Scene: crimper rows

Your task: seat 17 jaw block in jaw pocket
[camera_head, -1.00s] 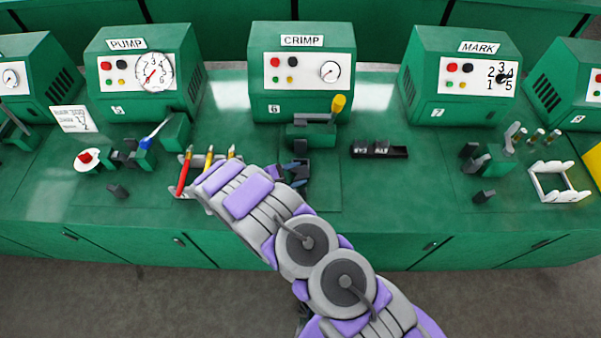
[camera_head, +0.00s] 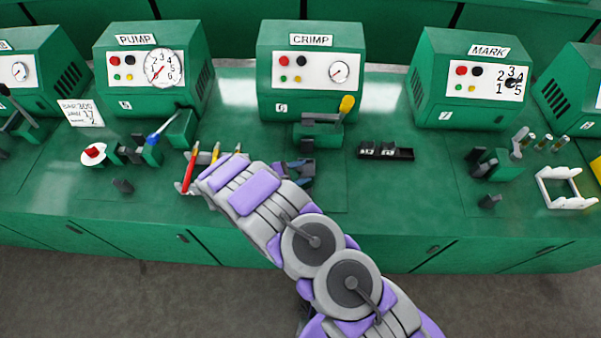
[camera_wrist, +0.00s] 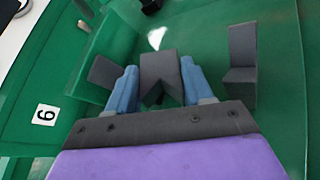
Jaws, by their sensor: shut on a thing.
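A dark grey jaw block (camera_wrist: 160,72) with a V-shaped notch is between the blue fingers of my gripper (camera_wrist: 158,88) in the wrist view. The fingers are shut on it. A dark grey piece (camera_wrist: 101,72) stands to its left and a taller L-shaped dark piece (camera_wrist: 240,68) to its right, both apart from the block. I cannot tell which part is the jaw pocket. In the head view, my gripper (camera_head: 298,172) is in front of the CRIMP machine (camera_head: 311,70), partly hidden by my arm.
A black tray (camera_head: 403,154) with two dark blocks lies to the right; its right end looks empty. A lever with a yellow knob (camera_head: 347,104) rises behind my gripper. A rack with red and yellow tools (camera_head: 190,185) stands close to the left.

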